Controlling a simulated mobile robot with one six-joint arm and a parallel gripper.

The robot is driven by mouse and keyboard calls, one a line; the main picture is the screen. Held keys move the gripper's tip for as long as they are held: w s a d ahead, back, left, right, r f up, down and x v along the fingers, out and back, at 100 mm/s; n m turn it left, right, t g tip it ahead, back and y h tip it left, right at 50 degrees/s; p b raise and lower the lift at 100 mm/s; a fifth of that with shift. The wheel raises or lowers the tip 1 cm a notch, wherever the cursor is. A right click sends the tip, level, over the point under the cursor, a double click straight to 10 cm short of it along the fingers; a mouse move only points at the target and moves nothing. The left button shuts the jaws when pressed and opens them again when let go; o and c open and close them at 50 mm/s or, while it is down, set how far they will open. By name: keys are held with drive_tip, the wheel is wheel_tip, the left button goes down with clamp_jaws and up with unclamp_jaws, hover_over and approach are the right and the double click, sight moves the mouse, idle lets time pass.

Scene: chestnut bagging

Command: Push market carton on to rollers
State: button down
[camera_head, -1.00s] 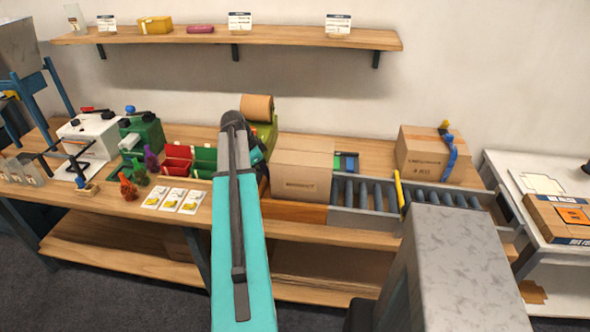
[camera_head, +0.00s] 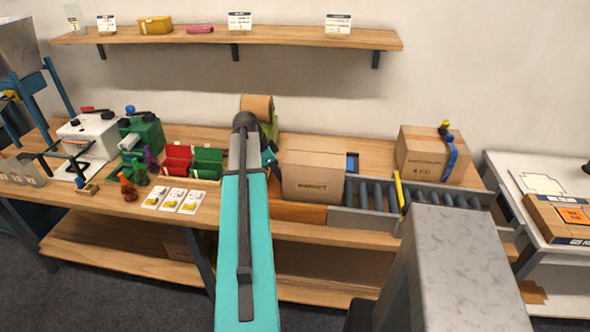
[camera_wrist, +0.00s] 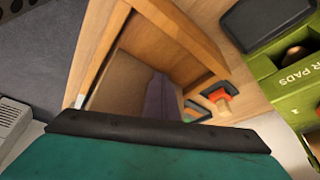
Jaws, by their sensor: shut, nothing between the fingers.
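The brown market carton (camera_head: 313,175) stands upright at the left end of the roller conveyor (camera_head: 365,222). Its right part covers the first rollers, and its left part is over the wooden block (camera_head: 298,216). My gripper (camera_head: 268,157) is at the carton's left side, mostly hidden behind my own arm in the head view. It is shut with nothing in it; I cannot tell whether it touches the carton. In the wrist view a dark-edged teal part of my gripper (camera_wrist: 160,133) fills the bottom, before a wooden frame (camera_wrist: 180,40).
A yellow bar (camera_head: 398,190) crosses the conveyor right of the carton, with bare rollers between. A taped carton (camera_head: 430,155) stands behind the conveyor. A green box (camera_wrist: 290,85) shows in the wrist view. Red and green bins (camera_head: 190,162) stand left of my arm.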

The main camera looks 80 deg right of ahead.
drive_tip(key=shift+s+d, duration=0.15)
drive_tip(key=shift+s, duration=2.55)
drive_tip(key=shift+s+d, duration=0.15)
drive_tip(key=shift+s, duration=2.55)
drive_tip(key=shift+s+d, duration=0.15)
drive_tip(key=shift+s, duration=2.55)
drive_tip(key=r+p, duration=0.2)
drive_tip(key=r, duration=0.3)
drive_tip(key=w+r+p, duration=0.1)
drive_tip(key=r+p, duration=0.2)
drive_tip(key=r, duration=0.2)
drive_tip(key=r+p, duration=0.3)
drive_tip(key=r, duration=0.3)
drive_tip(key=shift+w, duration=0.35)
